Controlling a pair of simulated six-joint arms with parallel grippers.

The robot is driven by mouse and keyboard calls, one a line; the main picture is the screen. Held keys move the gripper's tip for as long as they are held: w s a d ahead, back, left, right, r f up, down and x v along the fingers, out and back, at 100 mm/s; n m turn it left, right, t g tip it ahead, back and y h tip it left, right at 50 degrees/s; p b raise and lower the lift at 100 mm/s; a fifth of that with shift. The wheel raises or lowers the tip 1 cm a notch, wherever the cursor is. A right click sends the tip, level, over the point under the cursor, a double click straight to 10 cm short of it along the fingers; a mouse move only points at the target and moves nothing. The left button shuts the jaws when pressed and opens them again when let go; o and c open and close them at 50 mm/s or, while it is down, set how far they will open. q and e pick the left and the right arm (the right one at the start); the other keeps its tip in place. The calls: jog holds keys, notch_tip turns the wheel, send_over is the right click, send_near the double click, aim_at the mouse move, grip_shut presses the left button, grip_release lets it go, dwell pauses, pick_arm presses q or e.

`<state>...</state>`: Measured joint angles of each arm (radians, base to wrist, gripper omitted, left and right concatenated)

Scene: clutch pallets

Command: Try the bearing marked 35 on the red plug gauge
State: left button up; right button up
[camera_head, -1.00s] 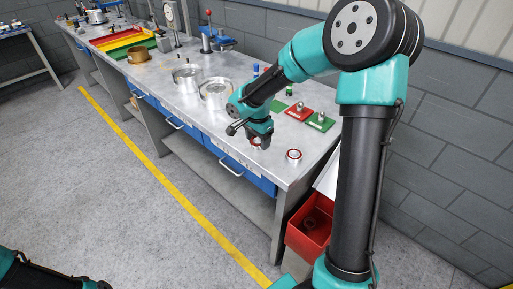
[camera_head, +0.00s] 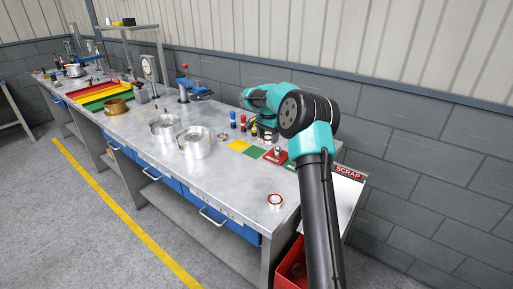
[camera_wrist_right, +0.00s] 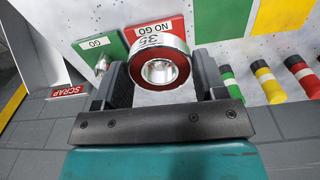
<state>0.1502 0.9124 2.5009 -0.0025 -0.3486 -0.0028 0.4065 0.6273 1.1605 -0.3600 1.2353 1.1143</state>
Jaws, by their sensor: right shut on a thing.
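My right gripper (camera_wrist_right: 160,80) is shut on the bearing marked 35 (camera_wrist_right: 162,45), a silver ring with a red inner face. In the right wrist view the bearing is held between the fingers, in front of the red NO GO plate (camera_wrist_right: 178,28). The red plug gauge stands behind the plates in the head view (camera_head: 243,122) and shows at the right of the wrist view (camera_wrist_right: 302,72), clear of the bearing. In the head view my forearm hides most of the right gripper and the held bearing. My left gripper is out of view.
Another bearing (camera_head: 275,200) lies near the bench's front. Blue (camera_head: 233,118) and yellow (camera_head: 254,128) gauges flank the red one; a green gauge (camera_wrist_right: 231,82) is beside the yellow. The green GO plate (camera_wrist_right: 104,48) carries a small metal plug.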

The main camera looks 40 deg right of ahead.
jog(key=r, duration=0.1)
send_over(278, 146)
jog(key=shift+w+d+r, duration=0.1)
jog(key=shift+w+d, duration=0.05)
jog(key=shift+f, duration=0.2)
jog(key=shift+f, duration=2.65)
jog(key=shift+f, duration=0.4)
dwell(0.5)
jog(key=o, duration=1.3)
jog(key=shift+c, duration=0.2)
jog(key=shift+r, duration=0.1)
